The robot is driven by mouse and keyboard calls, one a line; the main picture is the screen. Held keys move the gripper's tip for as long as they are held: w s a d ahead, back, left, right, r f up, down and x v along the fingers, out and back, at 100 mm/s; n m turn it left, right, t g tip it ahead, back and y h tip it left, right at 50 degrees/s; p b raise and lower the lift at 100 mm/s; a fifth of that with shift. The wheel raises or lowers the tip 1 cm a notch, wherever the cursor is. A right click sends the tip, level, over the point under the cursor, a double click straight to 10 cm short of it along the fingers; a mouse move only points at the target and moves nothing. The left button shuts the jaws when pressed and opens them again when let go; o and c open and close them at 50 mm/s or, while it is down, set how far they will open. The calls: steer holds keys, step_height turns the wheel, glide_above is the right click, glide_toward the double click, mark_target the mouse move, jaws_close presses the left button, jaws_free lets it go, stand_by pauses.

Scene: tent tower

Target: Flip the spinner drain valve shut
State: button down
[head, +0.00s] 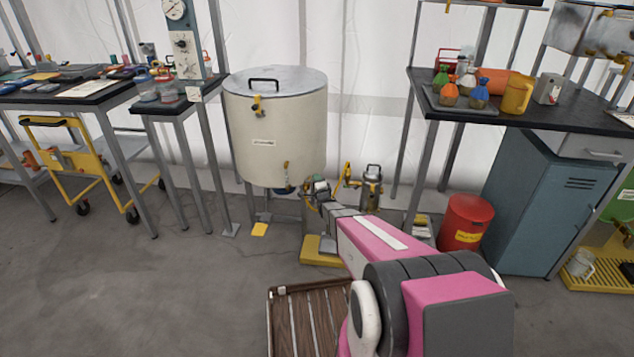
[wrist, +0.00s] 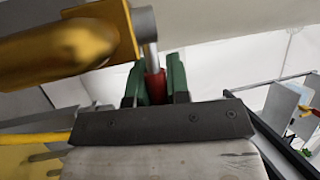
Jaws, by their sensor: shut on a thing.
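The spinner is a large cream drum (head: 272,140) with a grey lid, standing on legs. A brass drain valve (head: 287,172) sits low on its front. In the wrist view the valve's brass body (wrist: 75,50) fills the upper left, with a grey collar and a thin metal stem. A red handle (wrist: 156,86) on that stem lies between the green finger pads of my gripper (wrist: 158,80). My gripper is shut on the red handle. In the head view my gripper (head: 317,187) is at the drum's lower right, and the handle cannot be made out there.
A steel canister (head: 371,188) stands right of my gripper, near yellow fittings. A red bin (head: 466,222) and a blue cabinet (head: 535,195) are farther right. A slatted wooden platform (head: 305,318) lies in front. Open floor (head: 150,290) is at left.

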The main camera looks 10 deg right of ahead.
steer(key=c, duration=1.1)
jaws_free()
steer(key=shift+s, duration=0.1)
steer(key=s+d+f, duration=0.1)
steer(key=s+f, duration=0.1)
steer(key=s, duration=0.8)
steer(key=shift+s, duration=0.15)
